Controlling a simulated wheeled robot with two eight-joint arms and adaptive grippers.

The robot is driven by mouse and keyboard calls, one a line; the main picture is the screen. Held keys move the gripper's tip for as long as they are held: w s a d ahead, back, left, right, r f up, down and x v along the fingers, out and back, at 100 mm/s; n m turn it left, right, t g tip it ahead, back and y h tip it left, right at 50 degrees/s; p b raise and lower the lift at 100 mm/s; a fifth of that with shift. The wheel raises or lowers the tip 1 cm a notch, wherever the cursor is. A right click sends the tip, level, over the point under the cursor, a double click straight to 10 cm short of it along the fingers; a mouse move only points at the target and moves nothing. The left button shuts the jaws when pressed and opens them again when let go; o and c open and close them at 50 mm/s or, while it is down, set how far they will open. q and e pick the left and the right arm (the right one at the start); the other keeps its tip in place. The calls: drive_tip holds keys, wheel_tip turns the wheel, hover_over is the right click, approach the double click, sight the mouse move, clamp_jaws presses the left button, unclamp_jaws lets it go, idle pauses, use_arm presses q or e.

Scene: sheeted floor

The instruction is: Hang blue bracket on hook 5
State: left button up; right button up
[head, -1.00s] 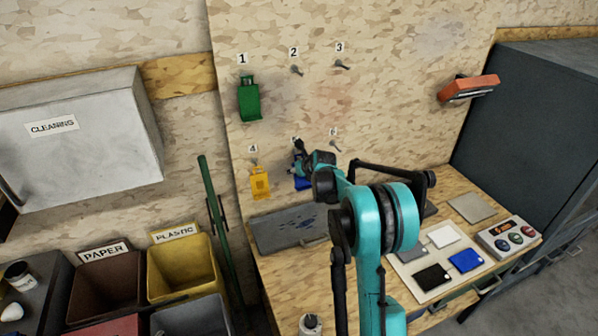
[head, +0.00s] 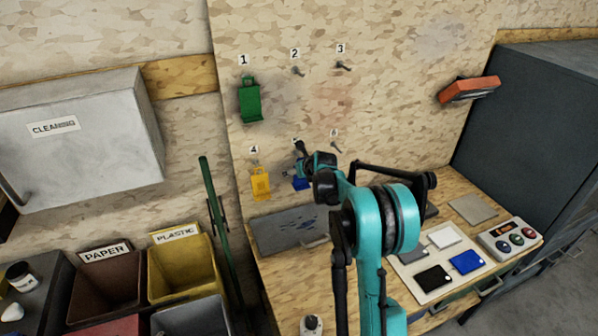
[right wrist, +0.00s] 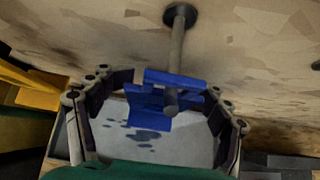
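The blue bracket (head: 300,184) is at the wall under label 5, partly hidden by my right gripper (head: 299,151). In the right wrist view the bracket (right wrist: 152,112) lies along the hook 5 peg (right wrist: 177,45). The peg runs out from the wall across the bracket's top bar, and its rounded tip shows in front of the blue plate. The fingers of my right gripper (right wrist: 172,85) stand apart on either side of the bracket. Whether a fingertip still touches its edge is hard to see. My left gripper is out of view.
A yellow bracket (head: 260,183) hangs at hook 4 just left, and a green one (head: 249,101) at hook 1. Hooks 2 (head: 298,71), 3 (head: 343,66) and 6 (head: 336,147) are bare. Below, a grey tray (head: 270,235) lies on the wooden bench (head: 285,285).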

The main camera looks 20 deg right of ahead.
drive_tip(key=d+v, duration=0.1)
drive_tip(key=v, duration=1.1)
drive_tip(key=a+r+m+t+y, duration=0.1)
drive_tip(key=a+r+m+t, duration=0.4)
drive_tip(key=a+r, duration=0.5)
drive_tip(key=s+d+r+m+t+h+b, duration=0.1)
drive_tip(key=s+r+m+t+h+b, duration=0.2)
drive_tip(key=s+r+m, duration=0.7)
drive_tip(key=s+d+f+m+g+h, duration=0.1)
drive_tip(key=s+f+m+g+h, duration=0.3)
drive_tip(key=s+f+m, duration=0.8)
drive_tip(key=s+a+f+m+g+y, duration=0.6)
drive_tip(key=s+a+f+m, duration=0.2)
drive_tip(key=s+a+f, duration=0.4)
wheel_tip(320, 180, down, 3)
drive_tip(key=shift+a+f+g+y+b, duration=0.2)
drive_tip(key=shift+g+y+b, duration=0.1)
drive_tip(key=shift+g+b, duration=0.15)
